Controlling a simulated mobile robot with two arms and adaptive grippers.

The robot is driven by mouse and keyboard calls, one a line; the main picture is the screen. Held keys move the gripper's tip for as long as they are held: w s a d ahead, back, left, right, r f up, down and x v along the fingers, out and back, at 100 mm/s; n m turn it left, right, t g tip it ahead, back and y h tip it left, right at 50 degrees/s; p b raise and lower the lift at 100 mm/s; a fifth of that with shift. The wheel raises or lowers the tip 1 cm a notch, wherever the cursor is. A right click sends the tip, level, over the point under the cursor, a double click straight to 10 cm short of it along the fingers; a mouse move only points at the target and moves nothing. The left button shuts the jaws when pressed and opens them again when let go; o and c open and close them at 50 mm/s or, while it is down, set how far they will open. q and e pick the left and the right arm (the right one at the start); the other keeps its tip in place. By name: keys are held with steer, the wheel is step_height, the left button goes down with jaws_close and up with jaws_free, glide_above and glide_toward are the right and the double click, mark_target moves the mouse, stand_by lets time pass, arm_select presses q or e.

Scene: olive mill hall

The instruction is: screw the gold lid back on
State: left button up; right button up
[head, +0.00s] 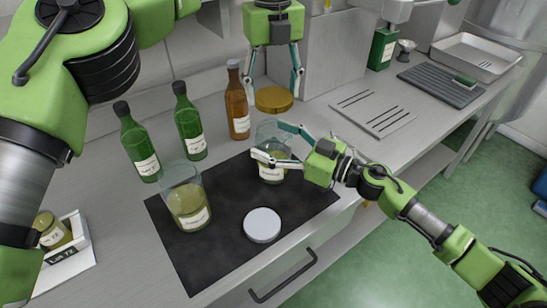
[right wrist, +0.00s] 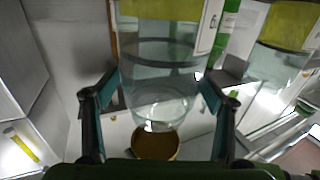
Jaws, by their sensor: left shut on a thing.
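My left gripper (head: 273,88) is shut on the gold lid (head: 274,100) and holds it level, above and apart from an open glass jar (head: 271,173). The jar stands upright on the dark mat (head: 235,205), with yellow-green contents and a white label. My right gripper (head: 272,143) is open, its fingers on either side of the jar; whether they touch the glass is unclear. In the right wrist view the jar (right wrist: 160,65) appears upside down between the fingers (right wrist: 157,88), with the gold lid (right wrist: 155,144) beyond its mouth.
A larger open jar (head: 187,200) and a white lid (head: 262,225) are on the mat. Two green bottles (head: 138,145) (head: 190,125) and a brown bottle (head: 237,105) stand behind. A small jar (head: 52,232) sits in a white holder at left. The counter's right part holds a slotted plate (head: 372,112).

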steer(key=c, duration=1.4)
arm_select(q)
steer(key=shift+f, duration=2.45)
steer(key=shift+f, duration=0.1)
steer(key=shift+f, duration=0.8)
steer(key=shift+f, duration=0.55)
